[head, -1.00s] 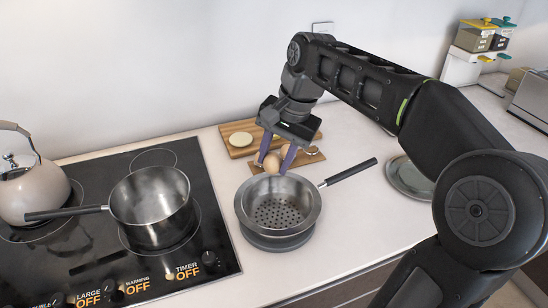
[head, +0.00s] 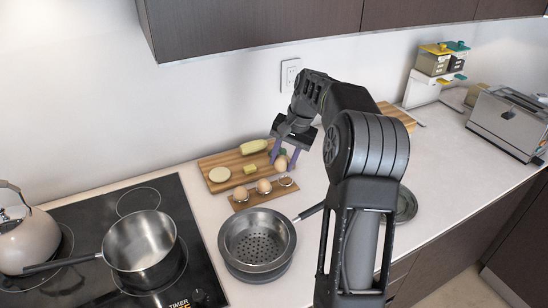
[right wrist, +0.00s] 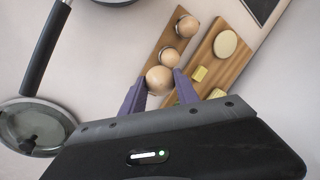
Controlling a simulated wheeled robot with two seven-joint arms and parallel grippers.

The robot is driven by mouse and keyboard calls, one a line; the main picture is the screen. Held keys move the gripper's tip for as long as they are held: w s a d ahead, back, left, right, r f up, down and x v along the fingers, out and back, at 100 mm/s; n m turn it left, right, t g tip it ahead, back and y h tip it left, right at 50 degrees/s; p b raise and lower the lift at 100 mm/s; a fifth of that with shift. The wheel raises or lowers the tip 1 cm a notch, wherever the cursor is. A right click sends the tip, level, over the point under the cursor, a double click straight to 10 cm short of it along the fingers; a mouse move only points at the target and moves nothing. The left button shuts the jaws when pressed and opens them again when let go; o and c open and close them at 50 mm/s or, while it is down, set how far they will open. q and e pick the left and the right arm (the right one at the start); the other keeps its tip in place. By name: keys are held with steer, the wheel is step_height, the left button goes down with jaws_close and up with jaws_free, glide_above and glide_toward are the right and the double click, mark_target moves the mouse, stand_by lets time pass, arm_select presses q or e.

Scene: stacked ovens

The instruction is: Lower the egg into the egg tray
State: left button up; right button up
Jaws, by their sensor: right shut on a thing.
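My right gripper (head: 285,163), with purple fingers, is shut on a brown egg (head: 281,162). In the right wrist view the held egg (right wrist: 159,80) sits between the two fingertips. The wooden egg tray (head: 239,205) lies on the counter behind the steel strainer pan. Two eggs stand in it, a left egg (head: 240,194) and a middle egg (head: 264,187). The round slot (head: 286,182) at its right end is empty. The held egg is above and just behind that end, apart from the tray. My left gripper is not in view.
A cutting board (head: 212,186) with food pieces lies just behind the tray. The strainer pan (head: 258,238) stands in front, its handle reaching right. A lidded dish (head: 404,205) is at the right. The stove with a pot (head: 140,243) is at the left.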

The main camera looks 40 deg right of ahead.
steer(key=w+d+f+p, duration=0.1)
steer(key=w+d+f, duration=0.1)
steer(key=d+f, duration=0.1)
steer(key=shift+d+f+p, duration=0.25)
steer(key=shift+d+p, duration=0.05)
steer(key=shift+d, duration=0.6)
steer(key=shift+f, duration=0.1)
steer(key=shift+f+b, duration=0.6)
steer(key=shift+f, duration=0.25)
steer(key=shift+f+b, duration=1.05)
steer(key=shift+f, duration=0.65)
stand_by(1.0)
steer(key=o, duration=0.9)
steer(key=shift+c, duration=0.2)
